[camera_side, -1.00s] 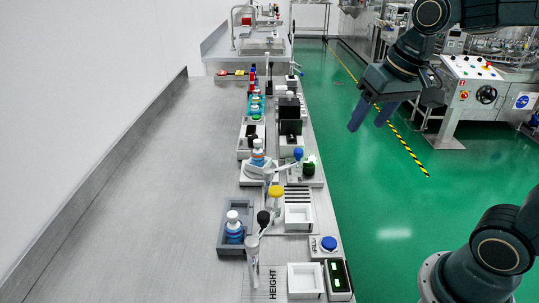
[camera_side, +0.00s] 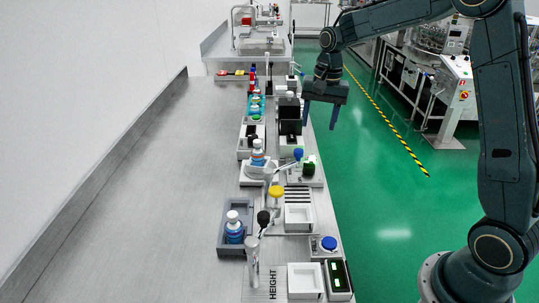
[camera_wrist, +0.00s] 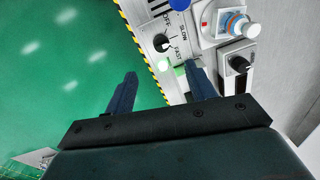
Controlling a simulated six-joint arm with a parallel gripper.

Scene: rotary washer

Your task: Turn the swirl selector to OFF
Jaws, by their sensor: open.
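The swirl selector (camera_wrist: 161,43) is a round black knob on a pale panel in the wrist view, with the words OFF, SLOW and FAST printed around it. Its pointer is too small to read surely. In the side view it shows as a dark knob (camera_side: 309,169) in front of a green part, at the bench's right edge. My gripper (camera_side: 320,124) is open and empty, above the floor side of the bench edge and farther back than the knob. In the wrist view my open fingers (camera_wrist: 161,71) stand apart from the knob, touching nothing.
A blue knob (camera_side: 298,153) stands beside the selector. A bottle (camera_side: 257,155) sits on a white stand to the left, and a black block (camera_side: 290,112) stands farther back. The green floor (camera_side: 400,215) right of the bench is clear.

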